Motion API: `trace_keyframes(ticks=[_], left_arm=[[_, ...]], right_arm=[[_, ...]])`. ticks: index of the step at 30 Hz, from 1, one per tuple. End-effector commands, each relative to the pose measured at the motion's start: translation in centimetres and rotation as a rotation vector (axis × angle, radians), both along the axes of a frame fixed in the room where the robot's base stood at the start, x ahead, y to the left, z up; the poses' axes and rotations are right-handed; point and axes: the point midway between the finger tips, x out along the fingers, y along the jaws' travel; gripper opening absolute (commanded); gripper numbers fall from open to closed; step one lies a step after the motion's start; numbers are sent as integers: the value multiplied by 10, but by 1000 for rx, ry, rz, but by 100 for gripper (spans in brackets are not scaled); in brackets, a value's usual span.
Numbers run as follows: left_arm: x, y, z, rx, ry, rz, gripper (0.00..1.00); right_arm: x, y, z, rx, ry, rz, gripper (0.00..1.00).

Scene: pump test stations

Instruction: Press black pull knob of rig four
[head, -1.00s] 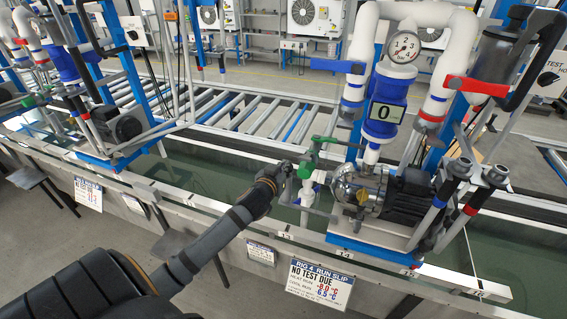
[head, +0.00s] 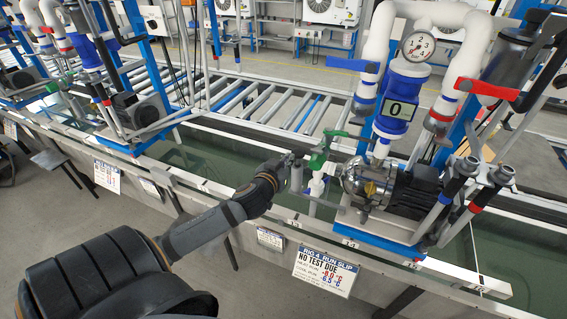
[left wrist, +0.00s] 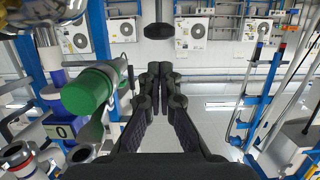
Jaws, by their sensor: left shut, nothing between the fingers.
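Rig four is the pump station right of centre in the head view, with its sign (head: 325,272) hung below the front rail. My left gripper (head: 287,163) is shut and empty, just left of the green valve handle (head: 322,152). Its fingertips (left wrist: 160,70) appear apart from the knob. My right gripper is not in view.
The pump (head: 385,188), the dial gauge (head: 418,46) and the blue meter reading 0 (head: 400,108) stand right of my gripper. The green valve body (left wrist: 88,90) is close on its left in the wrist view. A roller conveyor (head: 265,105) runs behind.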

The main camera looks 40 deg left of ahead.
Motion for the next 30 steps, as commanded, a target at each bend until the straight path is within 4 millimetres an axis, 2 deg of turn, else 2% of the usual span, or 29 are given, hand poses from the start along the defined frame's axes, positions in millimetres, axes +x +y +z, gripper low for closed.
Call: trace_keyframes(ticks=[3,8,30], left_arm=[[-17,-4,6,5,2,-3,0],[-28,-7,9,0,-1,-2,0],[-28,-7,9,-2,-3,-1,0]], right_arm=[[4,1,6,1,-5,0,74],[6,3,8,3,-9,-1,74],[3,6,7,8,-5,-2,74]])
